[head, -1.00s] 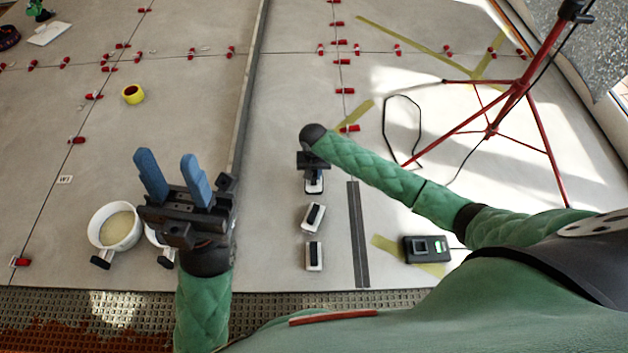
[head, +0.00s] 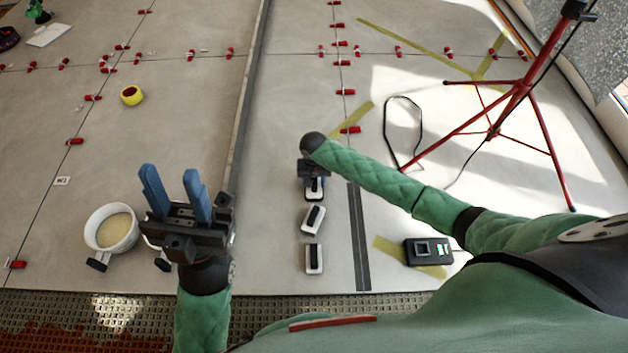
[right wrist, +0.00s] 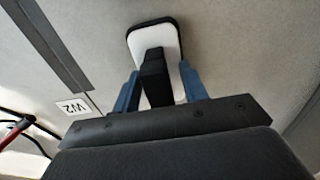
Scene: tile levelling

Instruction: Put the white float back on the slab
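Three white floats with black handles lie in a column on the grey slab (head: 280,215): a far float (head: 313,194), a middle float (head: 306,227) and a near float (head: 314,270). My right gripper (head: 313,180) is at the far float, partly covering it in the head view. In the right wrist view that float (right wrist: 174,46) lies ahead, and the blue fingers stand on both sides of its black handle, with gaps visible. My right gripper is open. My left gripper (head: 172,190) is open and empty, pointing up near the buckets at the left.
A white bucket (head: 91,232) stands at the left; another is mostly hidden behind my left gripper. A long straightedge (head: 248,95) runs up the slab. A red tripod (head: 490,130), a black device (head: 427,252), yellow tape roll (head: 131,95) and several red clips stand around.

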